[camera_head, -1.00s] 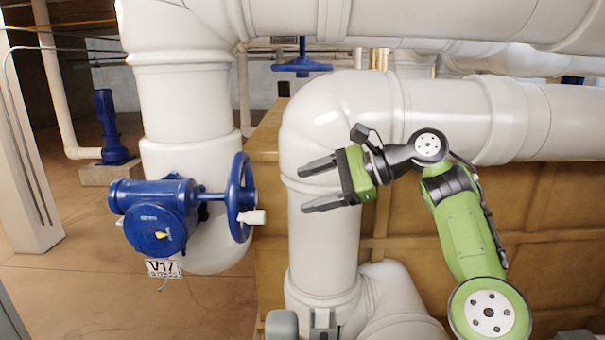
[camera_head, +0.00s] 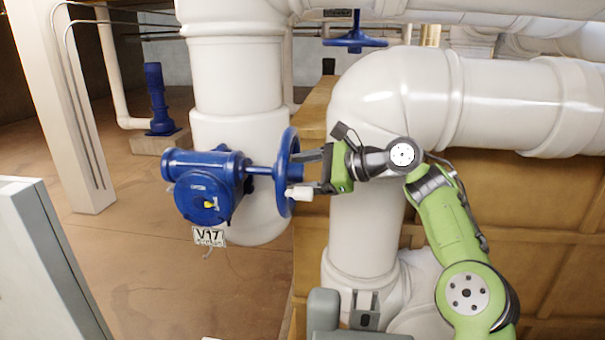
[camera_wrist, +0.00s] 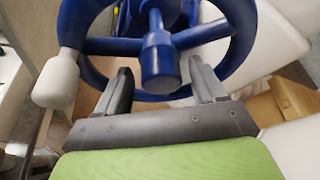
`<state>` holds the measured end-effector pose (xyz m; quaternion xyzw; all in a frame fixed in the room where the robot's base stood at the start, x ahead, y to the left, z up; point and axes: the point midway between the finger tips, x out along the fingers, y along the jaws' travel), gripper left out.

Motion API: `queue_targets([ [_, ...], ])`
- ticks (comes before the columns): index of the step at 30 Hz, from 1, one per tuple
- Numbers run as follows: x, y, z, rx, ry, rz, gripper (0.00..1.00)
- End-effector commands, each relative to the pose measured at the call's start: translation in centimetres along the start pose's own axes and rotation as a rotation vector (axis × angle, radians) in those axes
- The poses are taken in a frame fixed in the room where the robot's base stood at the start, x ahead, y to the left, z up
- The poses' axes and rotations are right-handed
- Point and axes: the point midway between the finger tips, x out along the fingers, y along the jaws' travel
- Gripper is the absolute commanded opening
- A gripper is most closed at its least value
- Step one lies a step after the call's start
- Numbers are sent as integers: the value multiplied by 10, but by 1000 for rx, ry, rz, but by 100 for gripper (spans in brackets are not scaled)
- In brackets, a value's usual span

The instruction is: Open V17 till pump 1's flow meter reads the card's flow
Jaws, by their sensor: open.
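The V17 valve is a blue gearbox (camera_head: 205,186) with a blue handwheel (camera_head: 285,172) on its right side and a white tag reading V17 (camera_head: 209,236) below. A small yellow pointer (camera_head: 210,205) shows on the gearbox face. A white handle knob (camera_head: 300,193) sticks out from the wheel's lower right; it also shows at the left in the wrist view (camera_wrist: 57,82). My gripper (camera_head: 308,171) is open at the wheel's right side. In the wrist view its fingers (camera_wrist: 160,88) straddle the space below the wheel's hub (camera_wrist: 160,68), with the knob outside them. Whether they touch the rim is unclear. No flow meter or card is readable.
White pipes (camera_head: 240,75) stand behind the valve and run overhead. A large pipe elbow (camera_head: 390,95) rises close behind my arm. A grey cabinet (camera_head: 40,265) is at lower left. Open floor (camera_head: 150,270) lies below the valve.

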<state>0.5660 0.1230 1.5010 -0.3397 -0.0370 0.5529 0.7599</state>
Motion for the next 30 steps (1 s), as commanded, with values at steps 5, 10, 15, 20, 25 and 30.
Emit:
queue_targets([
  [5, 0, 0, 0, 1, 0, 0, 69],
  [10, 0, 0, 0, 1, 0, 0, 49],
  [15, 0, 0, 0, 0, 0, 1, 23],
  [20, 0, 0, 0, 0, 0, 1, 0],
  [25, 2, 1, 0, -6, 0, 0, 0],
  [30, 10, 4, 4, -46, -1, -15, 0],
])
